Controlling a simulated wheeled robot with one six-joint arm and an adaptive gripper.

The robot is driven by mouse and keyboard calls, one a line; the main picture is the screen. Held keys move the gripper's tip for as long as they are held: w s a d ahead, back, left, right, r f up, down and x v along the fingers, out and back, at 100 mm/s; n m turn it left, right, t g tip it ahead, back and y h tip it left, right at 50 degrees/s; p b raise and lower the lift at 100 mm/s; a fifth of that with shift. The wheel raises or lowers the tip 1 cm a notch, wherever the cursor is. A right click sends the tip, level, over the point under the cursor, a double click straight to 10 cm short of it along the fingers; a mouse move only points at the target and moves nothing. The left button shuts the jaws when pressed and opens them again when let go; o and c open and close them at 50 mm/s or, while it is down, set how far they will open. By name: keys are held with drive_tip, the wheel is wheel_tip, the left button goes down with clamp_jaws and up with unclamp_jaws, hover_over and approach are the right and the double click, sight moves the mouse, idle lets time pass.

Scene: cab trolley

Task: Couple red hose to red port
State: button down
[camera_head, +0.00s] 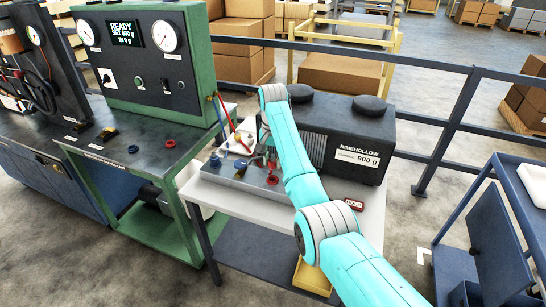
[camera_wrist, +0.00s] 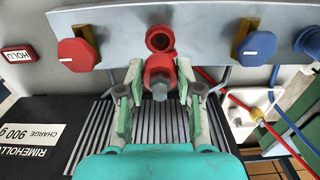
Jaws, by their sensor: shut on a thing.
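My gripper (camera_wrist: 160,72) is shut on a red fitting (camera_wrist: 157,66) with a grey hex end, in front of a grey plate (camera_wrist: 205,30). Just beyond the fitting is a red ring (camera_wrist: 160,38) with a dark opening; I cannot tell whether this or the held fitting is the red port. In the wrist view a red hose (camera_wrist: 272,130) and a blue hose (camera_wrist: 291,122) run by a white block (camera_wrist: 248,112) at the right, away from my fingers. The red hose (camera_head: 225,116) also shows beside the green console in the head view. My arm partly hides the plate there.
A red knob (camera_wrist: 76,54) and a blue knob (camera_wrist: 260,45) on the plate flank my fingers. The black RIMEHOLLOW unit (camera_head: 345,140) stands beside my arm on the trolley. The green console (camera_head: 150,50) is left.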

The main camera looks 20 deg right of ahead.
sight(272, 169)
drive_tip(key=shift+f, duration=2.25)
drive_tip(key=shift+f, duration=0.45)
idle(0.5)
drive_tip(key=c, duration=0.7)
unclamp_jaws()
wheel_tip(272, 169, up, 12)
drive_tip(key=shift+f, duration=0.1)
drive_tip(key=o, duration=0.7)
